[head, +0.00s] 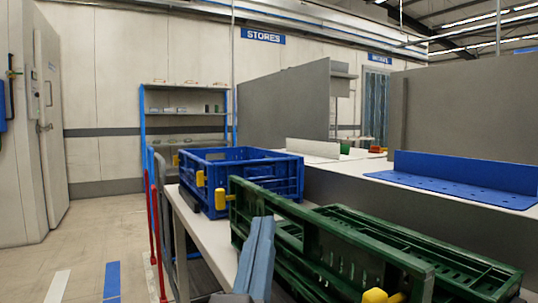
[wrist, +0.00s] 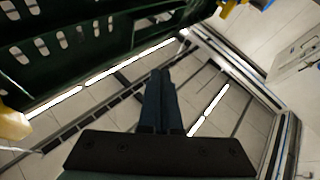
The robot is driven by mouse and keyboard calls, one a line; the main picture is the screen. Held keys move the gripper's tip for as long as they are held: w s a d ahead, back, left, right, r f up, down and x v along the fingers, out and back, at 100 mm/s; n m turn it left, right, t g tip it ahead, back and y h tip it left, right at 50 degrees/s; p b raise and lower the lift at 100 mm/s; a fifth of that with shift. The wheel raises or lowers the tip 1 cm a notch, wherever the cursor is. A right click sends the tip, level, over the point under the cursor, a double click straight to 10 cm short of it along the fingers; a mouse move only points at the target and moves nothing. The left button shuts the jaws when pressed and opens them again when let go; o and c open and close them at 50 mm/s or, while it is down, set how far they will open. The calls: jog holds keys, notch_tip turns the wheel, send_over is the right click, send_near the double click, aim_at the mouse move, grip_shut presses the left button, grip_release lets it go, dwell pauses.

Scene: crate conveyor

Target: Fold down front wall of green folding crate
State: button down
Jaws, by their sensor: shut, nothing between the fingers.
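The green folding crate (head: 330,235) stands on the right of the light bench. Its near long wall is upright, and a slatted green part behind it lies lower. In the wrist view the green crate (wrist: 75,35) fills the upper left, with a yellow latch (wrist: 12,125) at the left edge. My gripper (head: 262,222) is shut and empty in front of the near wall. Its fingers (wrist: 160,75) point past the crate, with no visible contact.
A blue crate (head: 250,165) with yellow latches stands upright on the bench beyond the green one. A blue panel piece (head: 450,188) lies on a raised surface at right. Red posts (head: 155,240) and rails stand left of the bench. The floor at left is clear.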

jog(key=s+a+n+g+h+p, duration=0.1)
jog(key=s+a+n+g+p, duration=0.4)
jog(key=p, duration=1.3)
jog(key=s+a+n+g+h+p, duration=0.1)
jog(key=n+p, duration=0.8)
jog(key=p, duration=1)
send_near(277, 204)
jog(key=w+a, duration=0.2)
jog(key=w, duration=0.2)
jog(key=shift+w+d+f+p, duration=0.15)
jog(key=shift+w+d, duration=0.15)
jog(key=shift+d, duration=0.25)
jog(key=shift+w+d+f+p, duration=0.1)
jog(key=shift+w+d+p, duration=0.15)
jog(key=shift+d, duration=0.35)
jog(key=shift+w+d+f+p, duration=0.1)
jog(key=shift+w+d, duration=0.25)
jog(key=shift+d, duration=0.2)
jog(key=shift+d+r+p, duration=0.1)
jog(key=shift+r+p, duration=0.1)
jog(key=shift+p, duration=0.2)
